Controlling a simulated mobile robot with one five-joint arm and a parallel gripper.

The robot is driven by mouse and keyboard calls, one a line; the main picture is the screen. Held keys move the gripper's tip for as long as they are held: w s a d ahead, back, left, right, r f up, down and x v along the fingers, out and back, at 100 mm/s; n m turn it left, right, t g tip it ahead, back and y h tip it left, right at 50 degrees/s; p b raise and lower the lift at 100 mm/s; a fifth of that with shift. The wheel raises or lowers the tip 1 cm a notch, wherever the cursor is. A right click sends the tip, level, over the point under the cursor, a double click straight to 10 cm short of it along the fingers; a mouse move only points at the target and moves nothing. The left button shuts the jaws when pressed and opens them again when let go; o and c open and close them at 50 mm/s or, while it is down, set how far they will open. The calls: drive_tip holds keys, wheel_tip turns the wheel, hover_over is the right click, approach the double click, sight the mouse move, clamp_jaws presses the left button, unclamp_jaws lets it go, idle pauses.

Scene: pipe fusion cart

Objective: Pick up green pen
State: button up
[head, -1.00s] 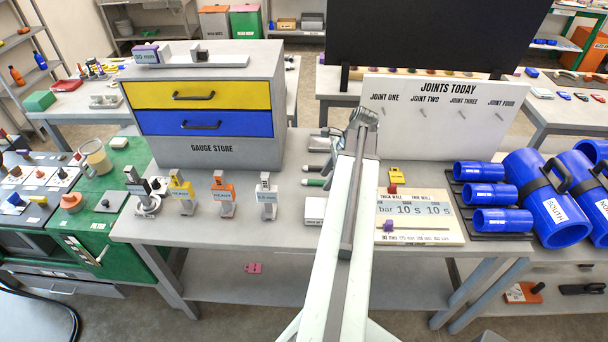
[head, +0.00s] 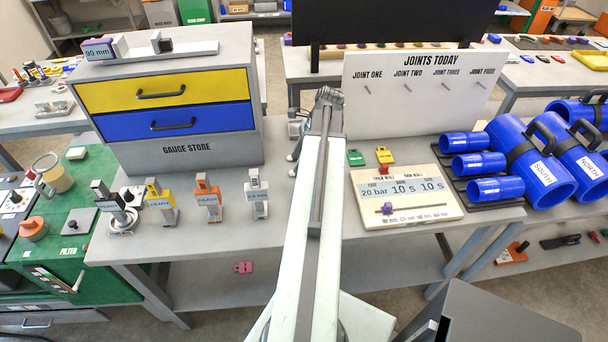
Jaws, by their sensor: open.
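My arm reaches from the bottom centre over the middle of the grey workbench (head: 230,235). My gripper (head: 295,142) hangs at the arm's far end, partly hidden behind the links, and is open. I cannot make out the green pen; the bench just behind and beside my arm is covered from view. Small dark and light parts show at the arm's left edge, too small to tell apart from the gripper.
Gauges (head: 208,200) stand in a row left of my arm. The gauge store (head: 190,155) is behind them. Right of the arm are a green tag (head: 355,158), a yellow tag (head: 385,155), a settings board (head: 410,200) and blue pipes (head: 530,160). The joints board (head: 415,110) stands behind.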

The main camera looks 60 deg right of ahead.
sight(291, 171)
drive_tip(key=b+x, duration=0.5)
drive_tip(key=shift+d+f, duration=0.15)
drive_tip(key=shift+f, duration=0.05)
drive_tip(key=shift+r, duration=0.2)
clamp_jaws()
drive_tip(key=shift+p, duration=0.35)
wheel_tip(291, 171, up, 10)
drive_tip(key=p, duration=0.9)
drive_tip(key=shift+p, duration=0.4)
